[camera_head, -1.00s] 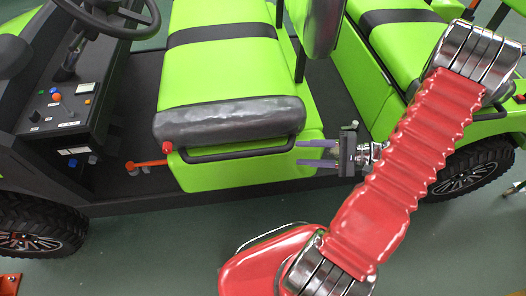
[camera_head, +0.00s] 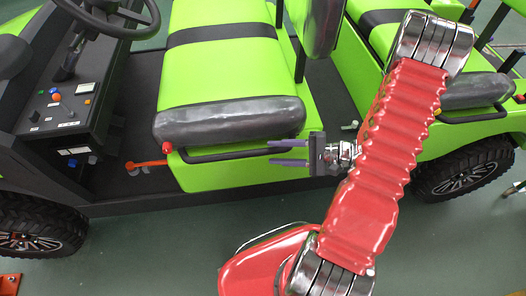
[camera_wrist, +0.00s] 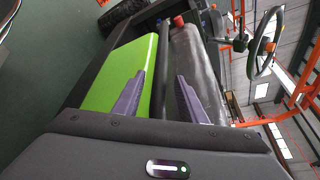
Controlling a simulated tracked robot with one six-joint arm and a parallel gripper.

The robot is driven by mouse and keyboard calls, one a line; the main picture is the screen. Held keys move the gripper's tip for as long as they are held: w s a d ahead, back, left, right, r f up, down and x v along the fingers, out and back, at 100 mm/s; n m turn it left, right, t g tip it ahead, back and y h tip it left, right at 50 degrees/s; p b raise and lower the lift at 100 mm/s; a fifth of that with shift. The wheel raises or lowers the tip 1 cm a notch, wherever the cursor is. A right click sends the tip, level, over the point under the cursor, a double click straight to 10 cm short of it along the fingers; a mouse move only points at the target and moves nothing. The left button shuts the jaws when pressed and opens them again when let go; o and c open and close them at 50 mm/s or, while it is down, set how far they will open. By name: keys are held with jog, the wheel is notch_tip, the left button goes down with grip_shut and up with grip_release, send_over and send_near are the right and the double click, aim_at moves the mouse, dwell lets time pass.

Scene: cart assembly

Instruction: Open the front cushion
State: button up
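The front cushion (camera_head: 232,75) is bright green with a black stripe and a dark grey front edge. It lies flat on its green seat base (camera_head: 235,172). A black bar handle (camera_head: 225,154) runs along the side just under the grey edge. My gripper (camera_head: 271,152) is open, with its purple fingers pointing left at the right end of this handle. In the wrist view, the fingers (camera_wrist: 158,80) are spread, with the dark bar (camera_wrist: 162,62) between them and the grey cushion edge (camera_wrist: 190,70) to the right. I cannot tell whether they touch the bar.
The dashboard (camera_head: 60,120) and steering wheel (camera_head: 115,18) are at the left. A red knob (camera_head: 165,147) sits at the cushion's front corner. The rear seat (camera_head: 385,35) is behind at the right. Green floor (camera_head: 170,245) in front of the cart is clear.

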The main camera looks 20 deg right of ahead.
aim_at(263, 152)
jog(key=shift+x, duration=2.55)
jog(key=shift+c, duration=0.3)
jog(key=shift+f, duration=0.1)
grip_shut()
